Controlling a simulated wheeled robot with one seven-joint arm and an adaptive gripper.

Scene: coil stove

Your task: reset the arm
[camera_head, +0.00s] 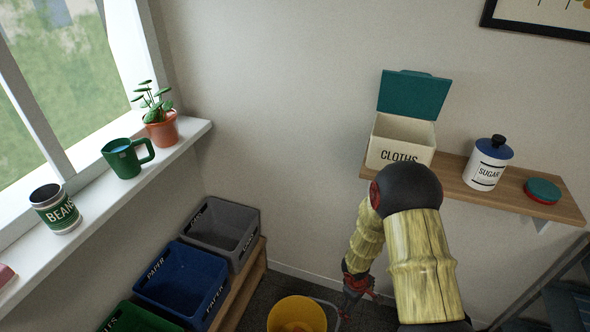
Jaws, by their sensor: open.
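My arm comes up from the bottom right, bends at a dark round joint and hangs down toward the floor. My gripper (352,296) is at its lower end, dark with red parts, just right of a yellow bucket (297,314). It is open. Its fingertips are small and partly hard to make out, and I see nothing held in it. I cannot tell whether it touches the grey edge beside the bucket.
Bins (183,283) stand at left below the windowsill (187,133). A dark blue structure (570,300) is at lower right.

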